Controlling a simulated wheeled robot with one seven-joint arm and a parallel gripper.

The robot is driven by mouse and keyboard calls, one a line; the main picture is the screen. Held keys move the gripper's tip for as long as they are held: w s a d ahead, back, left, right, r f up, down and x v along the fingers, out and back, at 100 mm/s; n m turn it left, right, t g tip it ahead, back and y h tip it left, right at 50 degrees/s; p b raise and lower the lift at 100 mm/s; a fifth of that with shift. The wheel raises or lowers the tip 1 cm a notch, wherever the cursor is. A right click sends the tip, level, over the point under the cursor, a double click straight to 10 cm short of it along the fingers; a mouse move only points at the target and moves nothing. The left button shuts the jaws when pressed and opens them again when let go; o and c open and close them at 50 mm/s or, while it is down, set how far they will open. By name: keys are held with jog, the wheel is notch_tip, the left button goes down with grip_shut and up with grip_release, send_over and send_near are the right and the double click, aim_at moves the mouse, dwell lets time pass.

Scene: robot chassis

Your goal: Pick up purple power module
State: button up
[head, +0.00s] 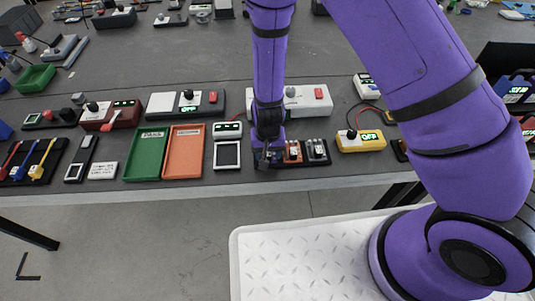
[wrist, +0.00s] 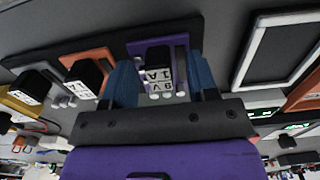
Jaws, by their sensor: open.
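The purple power module (wrist: 150,43) stands in a dark rack (wrist: 215,30), with a black labelled block on its front. My gripper (wrist: 162,72) is open, and its two blue fingers are on either side of that block in the wrist view. I cannot tell whether they touch it. In the head view my gripper (head: 268,156) is over the left end of the rack (head: 322,159) and hides the purple module.
An orange module (head: 293,151) and a grey module (head: 317,150) stand right of my gripper in the same rack. A white-framed box (head: 228,155) is close on the left. A yellow meter (head: 361,142) sits to the right. Orange (head: 184,152) and green (head: 146,154) trays lie farther left.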

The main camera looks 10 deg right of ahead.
jog(key=shift+f, duration=0.2)
grip_shut()
jog(key=shift+r, duration=0.1)
